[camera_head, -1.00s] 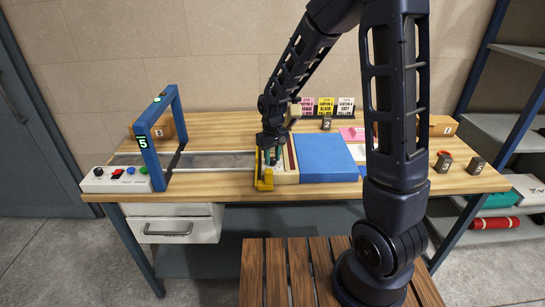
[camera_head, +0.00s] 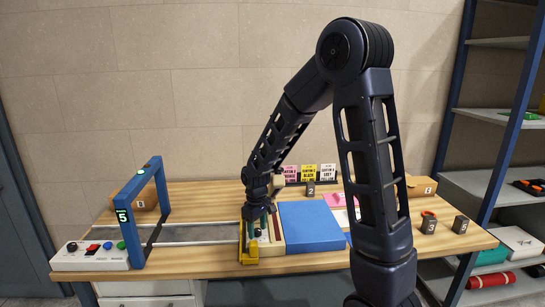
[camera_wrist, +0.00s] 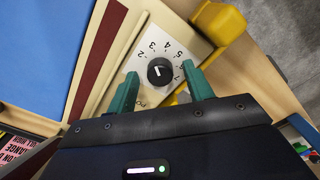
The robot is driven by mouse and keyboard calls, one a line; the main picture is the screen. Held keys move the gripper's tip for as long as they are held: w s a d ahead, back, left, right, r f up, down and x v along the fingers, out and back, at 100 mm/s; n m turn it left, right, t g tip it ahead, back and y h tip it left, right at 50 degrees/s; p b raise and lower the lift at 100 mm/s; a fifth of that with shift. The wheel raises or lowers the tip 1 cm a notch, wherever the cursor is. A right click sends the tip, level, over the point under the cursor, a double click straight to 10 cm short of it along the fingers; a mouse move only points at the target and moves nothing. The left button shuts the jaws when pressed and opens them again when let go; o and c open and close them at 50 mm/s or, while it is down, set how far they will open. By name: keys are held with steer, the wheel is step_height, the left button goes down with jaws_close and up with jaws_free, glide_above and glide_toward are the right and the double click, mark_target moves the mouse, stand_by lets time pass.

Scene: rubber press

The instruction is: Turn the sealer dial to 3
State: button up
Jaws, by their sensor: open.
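The sealer (camera_head: 267,246) is a beige unit with a yellow handle at the front of the bench. Its black round dial (camera_wrist: 161,72) sits on a white plate in the wrist view, ringed by numbers; 2 to 5 are readable. The dial's short white mark lies on the side of the 3 and 4, but its exact setting is hard to read. My gripper (camera_wrist: 160,72) is open, with one green finger on either side of the dial; no contact with it can be made out. In the head view my gripper (camera_head: 253,228) hides the dial.
The yellow handle (camera_wrist: 220,22) is close beside the right finger. A blue slab (camera_head: 311,227) lies right of the sealer. A blue arch showing 5 (camera_head: 123,220) and a control box (camera_head: 90,256) stand left. Cards and numbered blocks stand behind and right.

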steer(key=n, duration=0.3)
steer(key=shift+r+n, duration=0.4)
step_height(320, 180, up, 27)
steer(key=s+d+r+m, duration=0.2)
steer(key=d, duration=0.3)
steer(key=shift+d+t, duration=0.4)
stand_by(0.4)
